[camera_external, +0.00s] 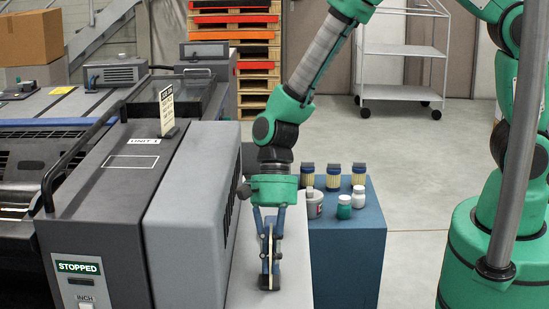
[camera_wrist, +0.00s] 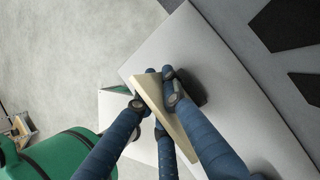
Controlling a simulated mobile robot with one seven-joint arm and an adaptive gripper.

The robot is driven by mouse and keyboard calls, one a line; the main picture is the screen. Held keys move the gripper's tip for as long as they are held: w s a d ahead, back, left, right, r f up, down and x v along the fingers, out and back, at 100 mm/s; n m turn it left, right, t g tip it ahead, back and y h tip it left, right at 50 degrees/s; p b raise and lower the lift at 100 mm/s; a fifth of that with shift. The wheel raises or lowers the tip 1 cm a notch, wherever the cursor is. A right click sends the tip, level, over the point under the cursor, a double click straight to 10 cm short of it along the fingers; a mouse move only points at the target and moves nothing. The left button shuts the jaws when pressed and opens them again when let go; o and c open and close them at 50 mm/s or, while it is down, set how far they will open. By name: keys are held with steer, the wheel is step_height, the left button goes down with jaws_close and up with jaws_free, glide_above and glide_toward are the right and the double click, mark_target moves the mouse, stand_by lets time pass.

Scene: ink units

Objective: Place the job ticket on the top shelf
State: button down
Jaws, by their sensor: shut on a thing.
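My gripper (camera_external: 268,283) points straight down over the light grey surface beside the press unit. Its blue fingers are shut on a thin cream piece, which I take as the job ticket (camera_wrist: 163,108); its writing cannot be read. In the wrist view the ticket stands nearly edge-on between the fingertips of my gripper (camera_wrist: 156,92). In the external view the fingers mostly hide it.
A blue cabinet (camera_external: 347,250) right of my gripper holds jars and brushes (camera_external: 333,177). The grey press unit (camera_external: 185,215), with a small upright sign (camera_external: 166,112), stands to the left. Pallets (camera_external: 236,50) are stacked behind. Floor before the rack is clear.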

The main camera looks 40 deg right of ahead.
steer(key=shift+f, duration=0.1)
steer(key=c, duration=2.3)
jaws_free()
steer(key=o, duration=0.5)
steer(key=shift+c, duration=0.2)
steer(key=p+v, duration=0.3)
steer(key=v, duration=0.9)
